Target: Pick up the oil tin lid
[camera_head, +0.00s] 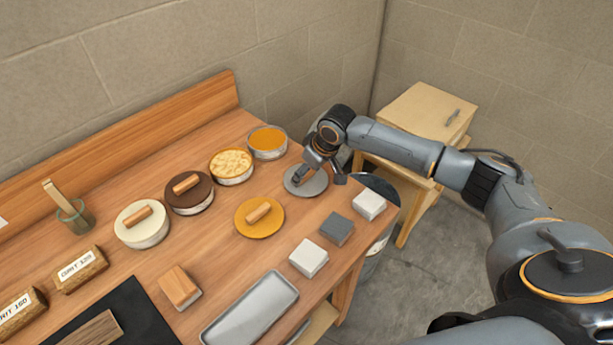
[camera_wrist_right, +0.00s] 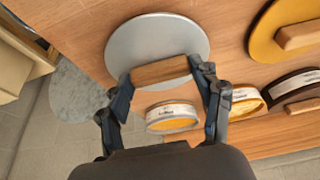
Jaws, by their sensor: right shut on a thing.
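A round grey lid (camera_head: 306,184) with a wooden bar handle is at the bench's right end. In the right wrist view the handle (camera_wrist_right: 161,71) sits between both fingers of my right gripper (camera_wrist_right: 163,80). My right gripper (camera_head: 310,174) is shut on this handle from above; it covers the handle in the head view. I cannot tell whether the lid touches the bench. An open tin with orange contents (camera_head: 268,140) stands just behind it. A yellow lid (camera_head: 259,217) with a wooden handle lies to the left. My left gripper is not in view.
An open tin with pale yellow flakes (camera_head: 231,165), a brown-lidded tin (camera_head: 189,192) and a cream-lidded tin (camera_head: 143,224) stand in a row. Several small blocks (camera_head: 337,229) line the front edge. A metal tray (camera_head: 250,310) lies nearer. A wooden cabinet (camera_head: 426,112) stands beyond.

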